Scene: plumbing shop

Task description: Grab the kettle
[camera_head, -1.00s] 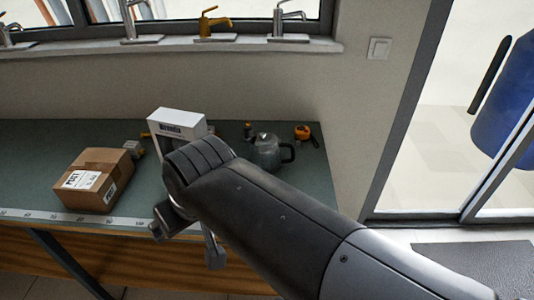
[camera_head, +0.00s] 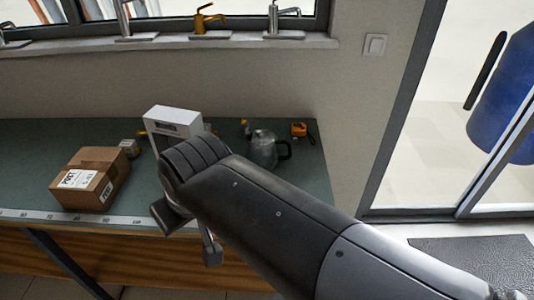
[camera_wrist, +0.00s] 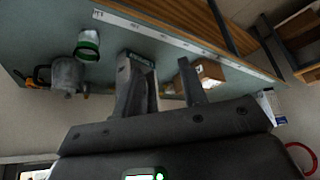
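The kettle (camera_head: 263,151) is grey with a black handle on its right side. It stands upright on the green workbench (camera_head: 300,185), near its right end, partly covered by my arm in the head view. In the wrist view the kettle (camera_wrist: 67,75) is at the left, apart from my fingers. My gripper (camera_wrist: 163,82) has its two fingers spread with nothing gripped between them. In the head view a finger (camera_head: 211,252) hangs in front of the bench's front edge, left of and nearer than the kettle.
A white box (camera_head: 172,121) stands left of the kettle, and an orange tape measure (camera_head: 299,130) lies behind it to the right. A cardboard box (camera_head: 90,178) sits farther left. A white-and-green cylinder (camera_wrist: 88,45) stands near the kettle in the wrist view.

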